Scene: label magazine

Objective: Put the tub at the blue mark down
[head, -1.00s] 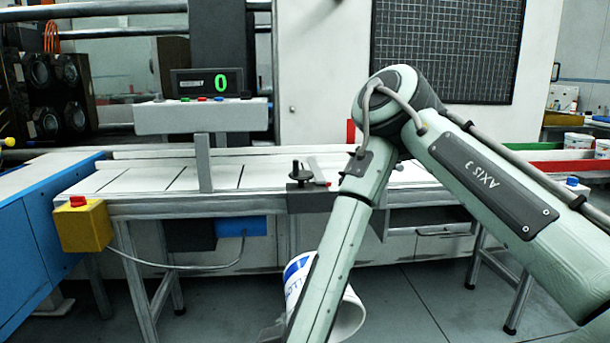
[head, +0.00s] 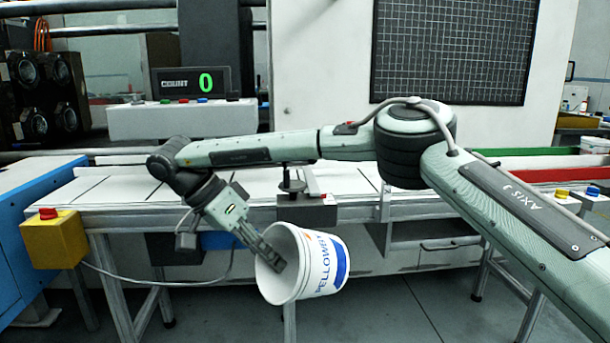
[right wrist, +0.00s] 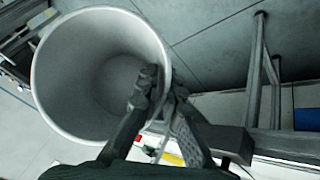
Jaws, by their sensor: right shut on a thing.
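The white tub (head: 318,262), with blue lettering on its side, is tilted well over in the head view, its open mouth facing left. My right gripper (head: 272,258) is shut on its rim wall, one finger inside the mouth. In the right wrist view the tub (right wrist: 58,75) looks empty, and the fingers (right wrist: 160,88) pinch its wall at the right side. The tub hangs in the air in front of the conveyor (head: 130,190), touching nothing else that I can see. I cannot make out a blue mark on the belt. My left gripper is not in view.
A clamp-like fixture (head: 292,190) stands at the belt's front edge, behind the tub. A yellow box with a red button (head: 54,238) is at the left. The belt's left stretch is bare apart from dark lines. A counter display (head: 190,82) reads 0.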

